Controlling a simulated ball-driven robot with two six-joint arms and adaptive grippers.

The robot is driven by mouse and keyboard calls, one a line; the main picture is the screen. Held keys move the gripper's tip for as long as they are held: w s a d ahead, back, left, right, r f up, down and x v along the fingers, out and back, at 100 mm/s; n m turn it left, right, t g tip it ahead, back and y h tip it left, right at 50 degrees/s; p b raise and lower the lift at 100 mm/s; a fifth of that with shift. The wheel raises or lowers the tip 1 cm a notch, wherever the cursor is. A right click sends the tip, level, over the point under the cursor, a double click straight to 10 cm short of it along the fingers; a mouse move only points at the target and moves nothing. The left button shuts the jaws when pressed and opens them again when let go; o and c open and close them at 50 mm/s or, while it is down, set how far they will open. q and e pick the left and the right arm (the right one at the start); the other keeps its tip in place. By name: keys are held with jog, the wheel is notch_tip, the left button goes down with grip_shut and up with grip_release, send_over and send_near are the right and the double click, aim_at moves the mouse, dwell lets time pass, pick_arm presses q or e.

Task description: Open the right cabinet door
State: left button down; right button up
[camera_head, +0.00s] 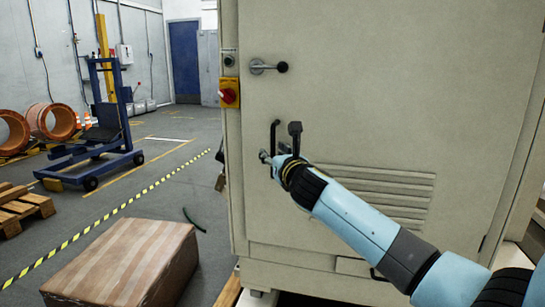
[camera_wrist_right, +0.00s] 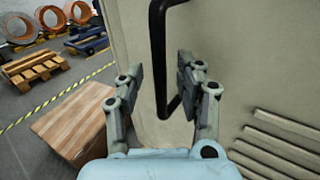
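The beige cabinet door (camera_head: 390,90) fills the right half of the head view and looks closed. Its black vertical bar handle (camera_head: 274,134) is near the door's left edge. My right gripper (camera_head: 280,142) is at the handle, with the light blue arm reaching in from the lower right. In the right wrist view the gripper (camera_wrist_right: 160,66) is open, its two fingers apart. The handle (camera_wrist_right: 157,40) runs between or just beyond them; I cannot tell its exact depth or any contact. My left gripper is not in view.
A small latch lever (camera_head: 268,67) sits above the handle. A red and yellow switch (camera_head: 229,94) is on the frame to the left. A cardboard box (camera_head: 125,265) stands on the floor left of the cabinet. A blue lift (camera_head: 105,140) stands farther back.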

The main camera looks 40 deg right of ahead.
jog(key=shift+w+d, duration=0.15)
jog(key=shift+w, duration=0.45)
grip_shut()
